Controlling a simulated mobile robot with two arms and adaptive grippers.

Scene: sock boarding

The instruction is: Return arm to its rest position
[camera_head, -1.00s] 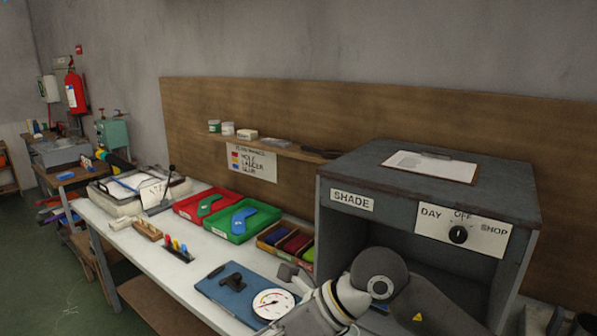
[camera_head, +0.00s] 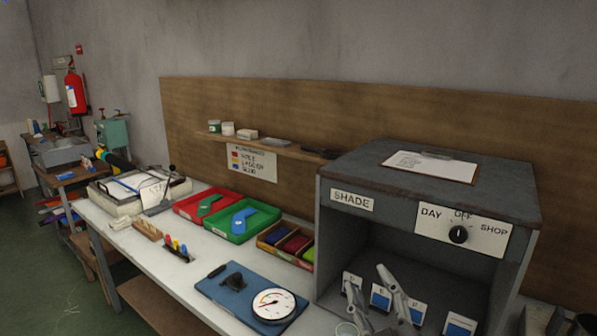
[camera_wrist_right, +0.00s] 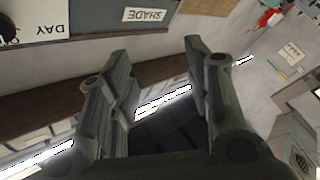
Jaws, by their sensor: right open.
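My right gripper (camera_head: 368,276) shows at the lower edge of the head view, in front of the open front of the grey shade box (camera_head: 345,240). Its two fingers are apart, and nothing shows between them. In the right wrist view the gripper (camera_wrist_right: 153,52) is also open and empty, and part of the box front with its SHADE label (camera_wrist_right: 144,15) shows upside down at the top. The rest of my right arm is out of the head view. My left gripper is in neither view.
Blue-and-white cards (camera_head: 380,298) stand inside the box. To its left on the white bench (camera_head: 160,262) are a blue board (camera_head: 216,289) with a dial gauge (camera_head: 273,305), a green tray (camera_head: 233,238) and a red tray (camera_head: 184,211). A clipboard (camera_head: 430,167) lies on top.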

